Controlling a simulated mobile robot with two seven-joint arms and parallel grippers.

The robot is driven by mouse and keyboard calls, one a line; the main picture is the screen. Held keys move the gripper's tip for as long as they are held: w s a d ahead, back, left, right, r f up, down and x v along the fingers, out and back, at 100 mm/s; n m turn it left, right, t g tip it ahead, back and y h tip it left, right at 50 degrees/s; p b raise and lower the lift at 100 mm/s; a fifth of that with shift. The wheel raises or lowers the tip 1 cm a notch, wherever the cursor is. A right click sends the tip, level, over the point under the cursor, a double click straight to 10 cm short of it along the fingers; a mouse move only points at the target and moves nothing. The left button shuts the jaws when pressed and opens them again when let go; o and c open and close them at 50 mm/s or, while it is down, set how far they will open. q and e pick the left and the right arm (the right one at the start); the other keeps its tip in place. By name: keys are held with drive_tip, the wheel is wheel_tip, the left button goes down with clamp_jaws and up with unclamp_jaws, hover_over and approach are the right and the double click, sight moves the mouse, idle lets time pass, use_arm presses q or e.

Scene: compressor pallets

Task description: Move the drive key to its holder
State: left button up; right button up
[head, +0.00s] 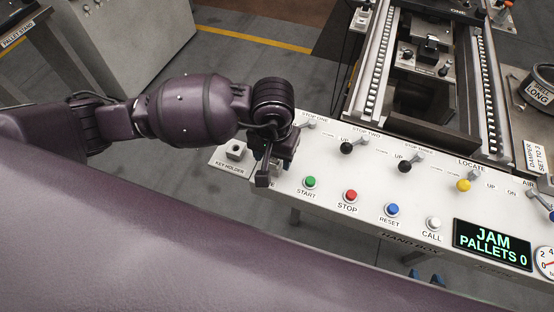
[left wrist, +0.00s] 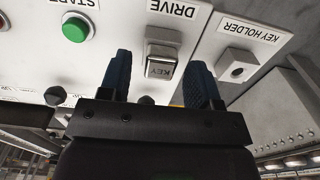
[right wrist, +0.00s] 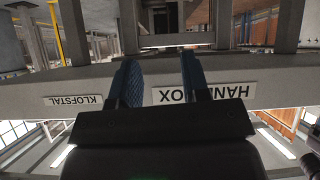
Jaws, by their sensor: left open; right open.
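In the head view my left gripper (head: 267,178) hides the key. The key holder (head: 236,151), a pale block with a round hole, is left of it; it also shows in the left wrist view (left wrist: 237,72). My right gripper (right wrist: 158,75) is open and empty, facing the panel's front edge.
The white panel (head: 330,205) carries START (head: 310,182), STOP, RESET and CALL buttons, several levers and a display (head: 492,244) reading JAM, PALLETS 0. A roller conveyor (head: 420,80) stands behind it. Floor is open to the left.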

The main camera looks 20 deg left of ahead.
use_arm(q)
drive_tip(key=shift+f, duration=0.35)
use_arm(e)
drive_tip(key=shift+w+a+r, duration=0.15)
drive_tip(key=shift+w+r, duration=0.15)
drive_tip(key=shift+w, duration=0.35)
drive_tip(key=shift+s, duration=0.1)
drive_tip(key=shift+s+f, duration=0.5)
drive_tip(key=shift+w+r, duration=0.15)
drive_tip(key=shift+w, duration=0.2)
use_arm(q)
drive_tip(key=shift+b, duration=0.3)
clamp_jaws()
use_arm(e)
drive_tip(key=shift+s, duration=0.25)
use_arm(q)
drive_tip(key=shift+r, duration=0.15)
